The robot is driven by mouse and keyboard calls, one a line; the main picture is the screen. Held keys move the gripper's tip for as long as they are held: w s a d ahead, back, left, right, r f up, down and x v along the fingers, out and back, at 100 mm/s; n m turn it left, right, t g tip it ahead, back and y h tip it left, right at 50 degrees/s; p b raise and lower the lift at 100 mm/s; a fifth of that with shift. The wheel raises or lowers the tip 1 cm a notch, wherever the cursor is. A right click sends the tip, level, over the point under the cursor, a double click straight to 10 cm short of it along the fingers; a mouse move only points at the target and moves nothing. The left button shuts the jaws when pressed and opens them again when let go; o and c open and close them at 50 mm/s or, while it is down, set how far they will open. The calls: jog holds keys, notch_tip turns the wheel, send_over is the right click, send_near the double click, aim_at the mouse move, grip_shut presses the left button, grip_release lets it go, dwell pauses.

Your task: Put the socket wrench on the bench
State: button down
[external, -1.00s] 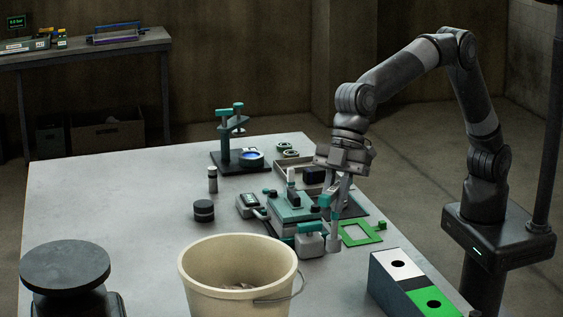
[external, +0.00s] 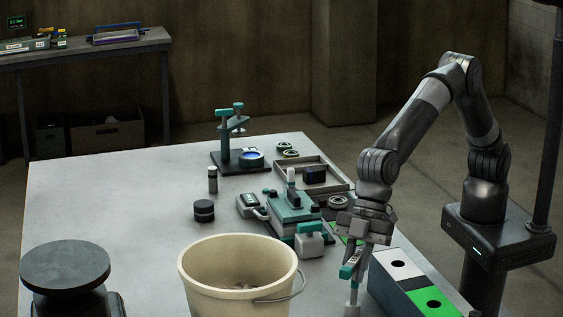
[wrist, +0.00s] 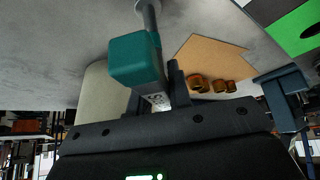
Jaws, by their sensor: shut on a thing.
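My gripper (external: 358,254) is shut on the socket wrench (external: 347,271), which has a teal handle end and a grey shaft pointing down. They are at the front right of the grey bench top (external: 110,200), between the bucket and the white-and-green box. In the wrist view, the wrench's teal block (wrist: 135,60) stands between the fingers (wrist: 158,92), its grey shaft running to the top edge. Whether the shaft's lower end touches the bench I cannot tell.
A cream bucket (external: 205,277) stands left of the wrench. The white-and-green box (external: 390,285) is close on the right. A teal fixture (external: 292,207) lies behind. The wrist view shows brass rings (wrist: 210,84) on a tan mat (wrist: 205,55). The bench's left middle is largely clear.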

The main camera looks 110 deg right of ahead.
jog(key=shift+f, duration=0.2)
jog(key=c, duration=1.3)
grip_release()
jog(key=shift+f, duration=0.1)
jog(key=shift+d+r, duration=0.1)
jog(key=shift+r, duration=0.3)
jog(key=v, duration=1.1)
jog(key=shift+s+d+r, duration=0.1)
jog(key=shift+s+r, duration=0.05)
jog(key=shift+d, duration=0.1)
